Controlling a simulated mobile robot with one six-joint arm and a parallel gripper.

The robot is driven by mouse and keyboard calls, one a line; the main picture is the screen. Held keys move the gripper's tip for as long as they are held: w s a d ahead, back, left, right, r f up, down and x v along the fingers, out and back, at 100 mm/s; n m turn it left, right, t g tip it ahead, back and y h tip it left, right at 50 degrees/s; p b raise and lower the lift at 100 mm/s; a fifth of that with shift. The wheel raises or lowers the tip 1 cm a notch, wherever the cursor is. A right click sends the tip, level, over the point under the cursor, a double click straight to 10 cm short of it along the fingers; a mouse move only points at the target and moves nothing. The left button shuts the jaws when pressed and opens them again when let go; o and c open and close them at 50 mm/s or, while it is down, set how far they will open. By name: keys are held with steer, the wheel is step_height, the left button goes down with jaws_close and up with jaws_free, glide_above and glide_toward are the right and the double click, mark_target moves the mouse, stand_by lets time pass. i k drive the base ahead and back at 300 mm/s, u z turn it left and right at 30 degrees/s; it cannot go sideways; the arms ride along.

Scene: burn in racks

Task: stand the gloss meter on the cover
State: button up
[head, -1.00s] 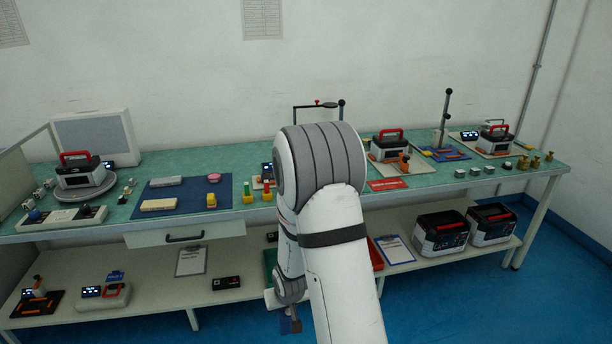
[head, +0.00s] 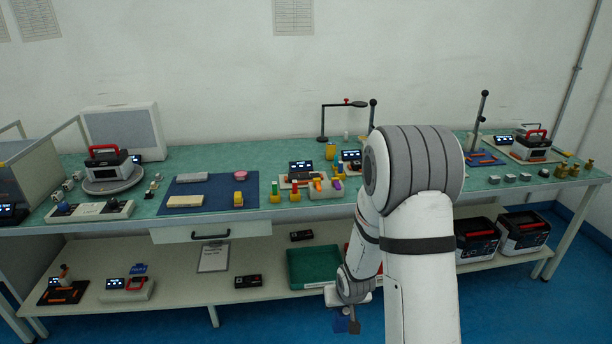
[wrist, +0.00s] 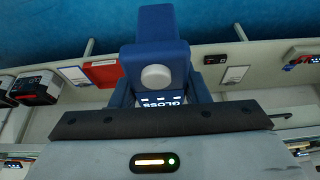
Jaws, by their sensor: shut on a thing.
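The gloss meter (wrist: 155,45) is a blue block with a round pale knob and a lit display reading GLOSS, seen close up in the wrist view. My gripper (wrist: 161,98) is shut on it. In the head view the gloss meter (head: 341,321) shows small and blue below my wrist, in front of the bench's lower shelf, and my gripper (head: 350,316) is partly hidden there by my arm. I cannot tell which thing in view is the cover.
The green bench top (head: 155,221) carries a dark blue mat (head: 215,190), a turntable (head: 113,186) with a red-handled unit and several small blocks. The lower shelf (head: 185,291) holds a green tray (head: 315,284), a clipboard (head: 214,257) and battery-like boxes. My arm hides part of the bench.

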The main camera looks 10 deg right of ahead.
mark_target(304, 175)
steer(key=i, duration=0.9)
